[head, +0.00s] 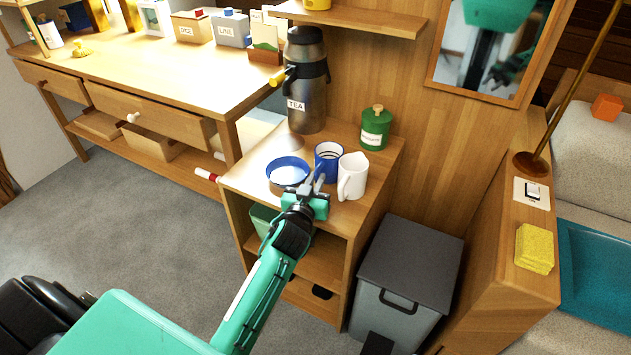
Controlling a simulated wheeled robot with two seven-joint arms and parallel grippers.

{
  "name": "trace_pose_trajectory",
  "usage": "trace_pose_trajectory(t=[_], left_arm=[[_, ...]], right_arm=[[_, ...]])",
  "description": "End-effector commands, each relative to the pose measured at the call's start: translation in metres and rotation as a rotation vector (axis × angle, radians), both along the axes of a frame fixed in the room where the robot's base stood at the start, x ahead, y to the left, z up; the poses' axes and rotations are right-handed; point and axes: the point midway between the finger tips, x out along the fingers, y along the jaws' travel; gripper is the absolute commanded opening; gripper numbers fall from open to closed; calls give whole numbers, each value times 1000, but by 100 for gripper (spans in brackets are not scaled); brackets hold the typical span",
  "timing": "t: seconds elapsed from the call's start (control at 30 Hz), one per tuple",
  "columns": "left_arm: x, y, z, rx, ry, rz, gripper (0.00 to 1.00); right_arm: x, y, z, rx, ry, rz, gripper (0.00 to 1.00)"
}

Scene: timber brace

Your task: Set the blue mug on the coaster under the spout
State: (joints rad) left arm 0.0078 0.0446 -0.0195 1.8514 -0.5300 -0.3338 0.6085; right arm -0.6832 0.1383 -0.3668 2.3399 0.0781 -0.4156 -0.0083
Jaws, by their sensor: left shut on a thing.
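The blue mug (327,158) stands upright on the small wooden cabinet top, with a pale band around it. My left gripper (317,181) reaches it from the front, its fingers shut at the mug's near side; the exact hold is too small to see. The grey tea dispenser (306,95), labelled TEA, stands behind, its yellow-tipped spout (277,79) pointing left. My right gripper is not in view.
A white mug (352,177) stands close to the right of the blue mug. A blue-rimmed bowl (287,172) with white contents sits close on its left. A green canister (375,128) stands at the back right. A grey bin (408,270) is beside the cabinet.

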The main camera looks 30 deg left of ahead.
Motion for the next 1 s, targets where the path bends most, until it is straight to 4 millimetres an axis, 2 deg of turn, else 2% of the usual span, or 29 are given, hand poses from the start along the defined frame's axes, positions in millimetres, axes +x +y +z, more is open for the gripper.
trace_pose_trajectory(t=[0.03, 0.1, 0.13, 0.53, 0.67, 1.0], left_arm=[[0, 0, -1, 0, 0, 0, 18], [0, 0, -1, 0, 1, 0, 32], [0, 0, -1, 0, 1, 0, 34], [0, 0, 4, 1, 1, 0, 34], [-18, -3, 2, -1, 3, 0, 34], [-79, -12, 2, -3, 4, 1, 34]], right_arm=[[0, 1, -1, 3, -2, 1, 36], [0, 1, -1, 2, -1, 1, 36], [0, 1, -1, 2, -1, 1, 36], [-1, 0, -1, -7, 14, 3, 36], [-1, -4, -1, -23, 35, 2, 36], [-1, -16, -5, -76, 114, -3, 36]])
